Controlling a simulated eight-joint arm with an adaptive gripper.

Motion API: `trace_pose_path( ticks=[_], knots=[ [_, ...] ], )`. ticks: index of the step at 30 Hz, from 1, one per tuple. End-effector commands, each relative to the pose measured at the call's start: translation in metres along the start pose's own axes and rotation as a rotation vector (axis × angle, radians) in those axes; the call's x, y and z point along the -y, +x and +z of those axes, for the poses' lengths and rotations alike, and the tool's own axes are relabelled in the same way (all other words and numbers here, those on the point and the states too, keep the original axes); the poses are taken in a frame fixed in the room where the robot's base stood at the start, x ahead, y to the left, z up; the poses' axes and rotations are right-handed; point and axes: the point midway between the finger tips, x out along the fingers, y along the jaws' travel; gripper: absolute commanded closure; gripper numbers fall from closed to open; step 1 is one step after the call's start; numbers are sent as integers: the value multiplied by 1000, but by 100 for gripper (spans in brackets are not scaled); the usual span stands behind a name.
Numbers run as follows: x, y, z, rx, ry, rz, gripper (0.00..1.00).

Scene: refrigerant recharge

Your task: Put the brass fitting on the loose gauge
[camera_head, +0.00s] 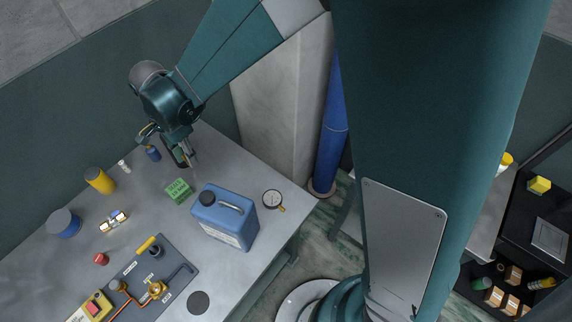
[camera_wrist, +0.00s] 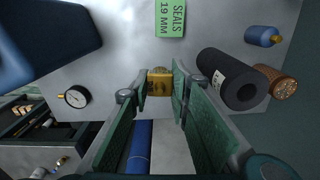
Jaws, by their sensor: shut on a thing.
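My gripper (camera_head: 184,158) is over the back part of the grey table, left of the loose gauge, in the head view. In the wrist view my gripper (camera_wrist: 159,88) is shut on the brass fitting (camera_wrist: 160,75), a small yellow block between the fingertips. The fitting cannot be made out clearly in the head view. The loose gauge (camera_head: 272,198) has a round white dial and a brass stem. It lies at the table's right edge, beyond the blue jug. It also shows in the wrist view (camera_wrist: 76,97), apart from the gripper.
The blue jug (camera_head: 226,216) stands between my gripper and the table's front. A green seals box (camera_head: 178,191) is close below the gripper. A black roll (camera_wrist: 230,78) and a small blue bottle (camera_head: 153,153) are nearby. A copper pipe assembly (camera_head: 140,287) sits at the front left.

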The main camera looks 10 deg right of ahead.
Motion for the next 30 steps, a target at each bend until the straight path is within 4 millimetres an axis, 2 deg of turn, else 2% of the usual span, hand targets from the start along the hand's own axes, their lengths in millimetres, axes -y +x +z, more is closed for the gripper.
trace_pose_path(
  ticks=[1,15,24,30],
  knots=[
    [-15,-2,-9,0,-2,0,94],
    [-121,-4,-76,0,-39,0,94],
    [-191,1,-106,0,-61,0,94],
    [-227,5,-117,0,-73,-1,94]
  ],
)
